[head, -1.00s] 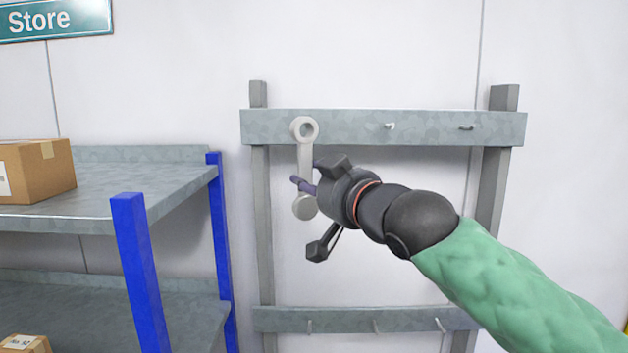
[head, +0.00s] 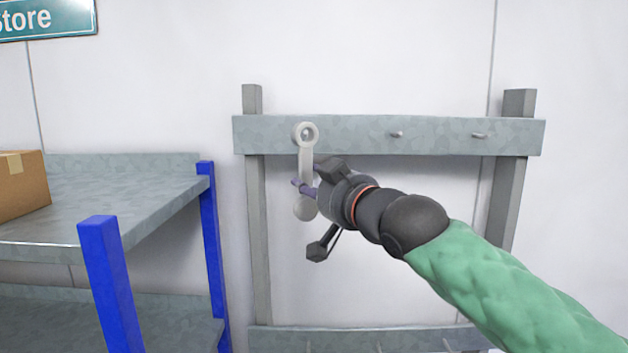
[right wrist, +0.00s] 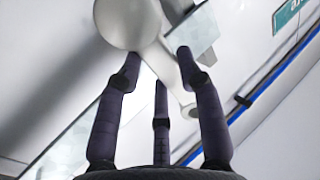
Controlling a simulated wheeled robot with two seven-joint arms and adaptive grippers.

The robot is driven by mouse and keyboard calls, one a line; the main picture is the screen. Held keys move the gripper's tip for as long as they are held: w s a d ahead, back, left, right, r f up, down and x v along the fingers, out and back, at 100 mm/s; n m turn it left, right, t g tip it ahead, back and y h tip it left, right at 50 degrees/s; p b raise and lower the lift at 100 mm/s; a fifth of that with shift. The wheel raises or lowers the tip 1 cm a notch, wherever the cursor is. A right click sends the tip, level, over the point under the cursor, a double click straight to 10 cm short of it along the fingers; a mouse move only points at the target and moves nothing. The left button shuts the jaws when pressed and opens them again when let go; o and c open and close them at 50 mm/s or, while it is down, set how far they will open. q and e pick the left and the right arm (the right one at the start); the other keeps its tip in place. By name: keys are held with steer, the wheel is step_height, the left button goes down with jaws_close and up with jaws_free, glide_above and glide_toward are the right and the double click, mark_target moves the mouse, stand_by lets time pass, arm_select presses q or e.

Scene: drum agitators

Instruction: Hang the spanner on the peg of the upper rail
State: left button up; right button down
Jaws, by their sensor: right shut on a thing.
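The spanner (head: 306,165) is light grey with a ring at its top and a rounded lower end. It hangs upright in my right gripper (head: 305,187), whose dark fingers are shut on its shank. Its ring is in front of the left part of the upper rail (head: 440,135). A small grey shape shows inside the ring, but I cannot tell whether the peg passes through it. In the right wrist view the spanner (right wrist: 152,47) lies between the fingers (right wrist: 158,75), its rounded end nearest the camera. My left gripper is out of view.
Two other pegs (head: 397,134) (head: 480,135) on the upper rail are bare. A lower rail (head: 350,338) shows at the bottom. A shelf with blue posts (head: 110,285) and a cardboard box (head: 22,185) stands on the left.

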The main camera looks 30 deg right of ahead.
steer(key=shift+w+d, duration=0.35)
steer(key=shift+w, duration=0.15)
steer(key=shift+w+d+p, duration=0.25)
steer(key=shift+w+p, duration=0.1)
steer(key=shift+p, duration=0.35)
steer(key=w+d+f+b, duration=0.1)
steer(key=w+d+b, duration=0.1)
steer(key=w, duration=0.3)
steer(key=shift+w+d+f+b, duration=0.15)
steer(key=shift+w+d+b, duration=0.2)
steer(key=shift+d, duration=0.35)
steer(key=shift+s, duration=0.1)
steer(key=c, duration=0.7)
jaws_free()
